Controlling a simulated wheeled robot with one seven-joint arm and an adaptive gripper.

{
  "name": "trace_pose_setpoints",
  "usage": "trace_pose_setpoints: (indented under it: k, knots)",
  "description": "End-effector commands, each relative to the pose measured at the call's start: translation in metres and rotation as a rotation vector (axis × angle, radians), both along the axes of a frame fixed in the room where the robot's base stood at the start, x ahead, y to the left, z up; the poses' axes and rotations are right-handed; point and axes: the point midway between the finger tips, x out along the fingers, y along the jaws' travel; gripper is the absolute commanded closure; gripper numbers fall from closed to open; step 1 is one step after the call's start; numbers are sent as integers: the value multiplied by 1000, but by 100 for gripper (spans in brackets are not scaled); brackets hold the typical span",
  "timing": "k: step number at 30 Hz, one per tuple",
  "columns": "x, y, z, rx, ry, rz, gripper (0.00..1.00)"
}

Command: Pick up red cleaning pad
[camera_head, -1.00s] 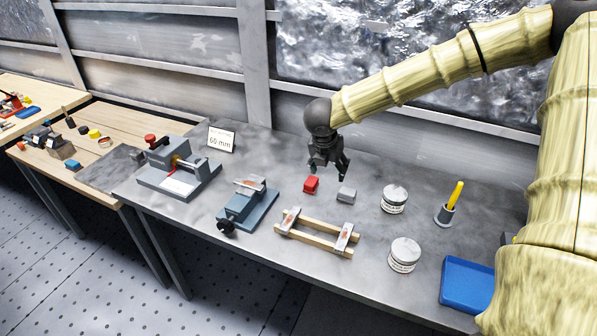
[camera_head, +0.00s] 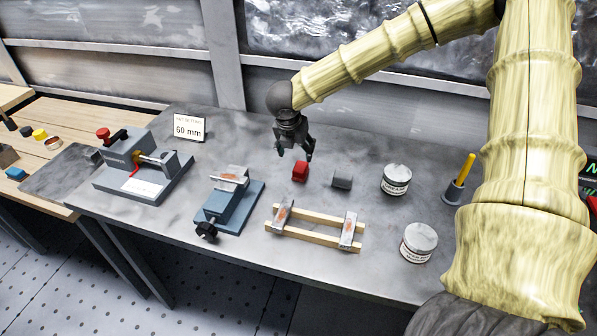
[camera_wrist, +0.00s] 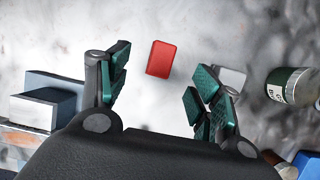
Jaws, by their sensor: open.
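The red cleaning pad (camera_head: 300,172) is a small red block lying on the grey metal bench. My gripper (camera_head: 295,156) hangs above and just behind it in the head view, pointing down, apart from the pad. In the wrist view the red pad (camera_wrist: 161,59) shows between and beyond the two teal-padded fingers of my gripper (camera_wrist: 160,92). The gripper is open and nothing is between the fingers.
A grey block (camera_head: 342,180) lies just right of the pad. A wooden-railed frame (camera_head: 315,227) is in front; a blue vise (camera_head: 229,203) stands left.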

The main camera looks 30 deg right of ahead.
Motion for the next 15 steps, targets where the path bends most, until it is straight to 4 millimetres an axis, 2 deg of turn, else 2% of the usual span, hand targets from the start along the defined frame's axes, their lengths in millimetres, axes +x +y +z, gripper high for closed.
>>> trace_pose_setpoints:
  k: [9, 15]
  knots:
    - [8, -10, -32, 0, 3, 0, 36]
    - [10, -13, -42, 1, 1, 0, 36]
